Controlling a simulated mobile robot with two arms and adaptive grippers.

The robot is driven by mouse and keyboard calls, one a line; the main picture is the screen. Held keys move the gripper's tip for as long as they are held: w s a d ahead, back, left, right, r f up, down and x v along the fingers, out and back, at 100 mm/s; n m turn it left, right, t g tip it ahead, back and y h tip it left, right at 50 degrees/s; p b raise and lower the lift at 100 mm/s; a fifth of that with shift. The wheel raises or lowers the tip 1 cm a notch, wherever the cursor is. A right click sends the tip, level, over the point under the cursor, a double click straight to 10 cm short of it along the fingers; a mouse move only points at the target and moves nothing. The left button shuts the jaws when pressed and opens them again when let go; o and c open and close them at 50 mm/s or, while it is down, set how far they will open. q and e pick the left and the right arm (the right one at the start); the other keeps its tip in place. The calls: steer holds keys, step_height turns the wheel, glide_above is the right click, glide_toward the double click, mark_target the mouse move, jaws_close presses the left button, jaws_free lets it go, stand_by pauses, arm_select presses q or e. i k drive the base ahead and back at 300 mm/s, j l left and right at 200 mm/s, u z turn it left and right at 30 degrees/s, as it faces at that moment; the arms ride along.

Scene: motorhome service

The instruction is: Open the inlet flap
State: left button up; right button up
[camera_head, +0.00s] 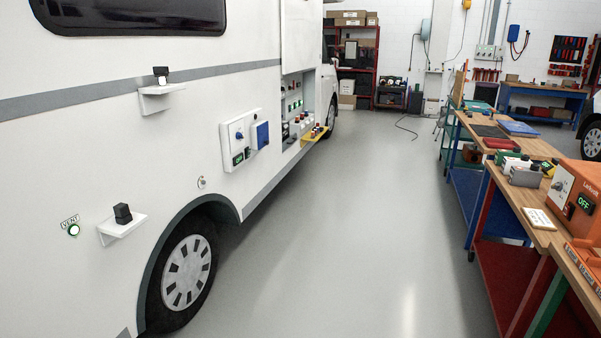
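A white panel (228,157) is mounted on the side of the white motorhome (130,90), left of centre. On its right part sits a blue square cover (260,135), which looks like the inlet flap. It appears to lie flat against the panel, closed, but it is small in this view. On the panel's left part are a round blue knob (238,134) and a small green-lit display (238,158). Neither of my grippers shows in this view.
Two small white shelves (160,89) (123,228) holding black pieces jut from the motorhome's side. An open service bay (297,105) with a yellow ledge (315,134) lies beyond the panel. Workbenches (540,235) line the right. The grey floor (350,230) between is clear.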

mark_target(262, 130)
steer(key=i+l, duration=0.1)
steer(key=i, duration=2)
steer(key=j+u, duration=0.05)
steer(key=j, duration=0.05)
